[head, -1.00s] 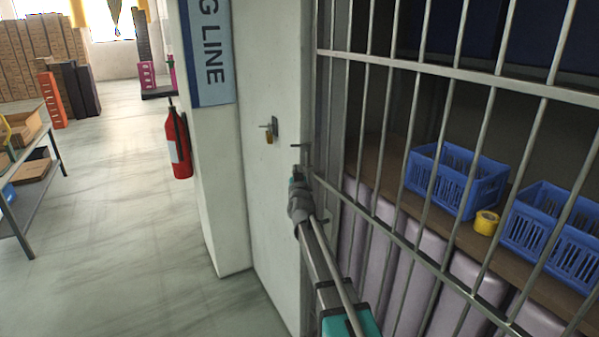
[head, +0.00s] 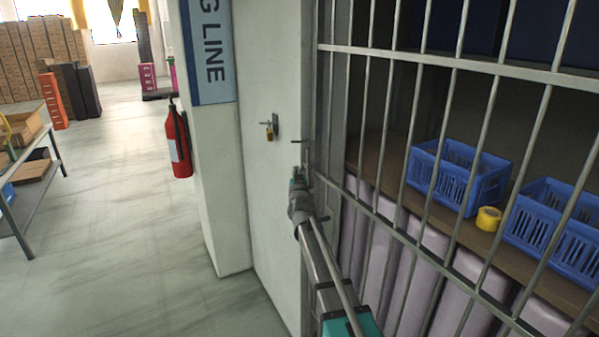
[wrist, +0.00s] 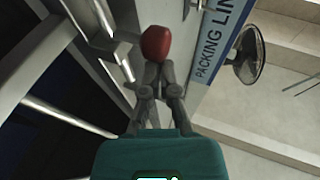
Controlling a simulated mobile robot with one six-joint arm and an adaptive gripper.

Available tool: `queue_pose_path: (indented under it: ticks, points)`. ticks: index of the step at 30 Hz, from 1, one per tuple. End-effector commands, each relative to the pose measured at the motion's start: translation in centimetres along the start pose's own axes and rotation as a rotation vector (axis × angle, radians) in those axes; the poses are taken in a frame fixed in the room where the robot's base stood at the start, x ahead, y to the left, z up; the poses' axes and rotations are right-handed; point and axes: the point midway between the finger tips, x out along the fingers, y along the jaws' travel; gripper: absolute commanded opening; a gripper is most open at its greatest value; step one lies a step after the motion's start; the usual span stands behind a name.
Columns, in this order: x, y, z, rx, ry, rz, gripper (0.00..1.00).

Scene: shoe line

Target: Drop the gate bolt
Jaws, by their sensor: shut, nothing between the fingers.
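The barred gate (head: 431,253) fills the right of the head view, beside a white pillar. My gripper (head: 298,172) is at the gate's edge next to the pillar, just below a small dark metal piece, perhaps part of the bolt. In the wrist view my gripper (wrist: 157,68) is shut and empty. A rounded red knob (wrist: 156,42), perhaps the bolt's handle, shows right at the fingertips. I cannot tell whether they touch it. Metal brackets (wrist: 90,38) stand to the left of the knob. The bolt's rod and its seat are not clear.
A brass padlock (head: 269,135) hangs from a hasp on the pillar. A fire extinguisher (head: 179,143) is mounted left of it. Behind the bars are blue crates (head: 456,178) and yellow tape (head: 488,219). A worktable (head: 14,222) stands at far left. The aisle floor is clear.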

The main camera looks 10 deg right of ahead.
Motion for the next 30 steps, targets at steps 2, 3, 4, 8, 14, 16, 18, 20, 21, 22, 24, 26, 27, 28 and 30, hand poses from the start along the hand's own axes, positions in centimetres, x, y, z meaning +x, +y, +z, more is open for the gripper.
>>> queue_pose_path:
  ticks: [2,3,4,8,14,16,18,20,21,22,24,26,27,28,30]
  points:
    - [-0.3,0.0,1.2,0.000,-0.002,-0.001,0.00]
    - [-0.4,0.0,1.6,0.000,-0.002,-0.001,0.00]
    - [-0.5,0.0,1.8,0.000,-0.002,-0.001,0.00]
    - [-0.8,0.0,2.9,0.000,-0.002,-0.001,0.00]
    - [-1.0,0.0,3.8,0.000,-0.002,-0.001,0.00]
    - [-1.0,0.0,3.8,0.000,-0.002,-0.001,0.00]
    - [-1.0,0.0,3.8,0.000,-0.002,-0.001,0.00]
    - [-1.0,0.0,3.8,0.000,-0.003,-0.001,0.00]
    - [-1.0,0.0,3.7,0.000,-0.003,-0.001,0.00]
    - [-1.0,0.0,3.7,0.000,-0.003,-0.001,0.00]
    - [-1.0,0.0,3.7,0.000,-0.003,-0.001,0.00]
    - [-1.0,0.0,3.7,0.000,-0.003,-0.001,0.00]
    - [-1.0,0.0,3.7,0.000,-0.003,-0.001,0.00]
    - [-1.0,0.0,3.7,0.000,-0.002,0.000,0.00]
    - [-1.0,0.0,3.6,0.000,-0.002,0.000,0.00]
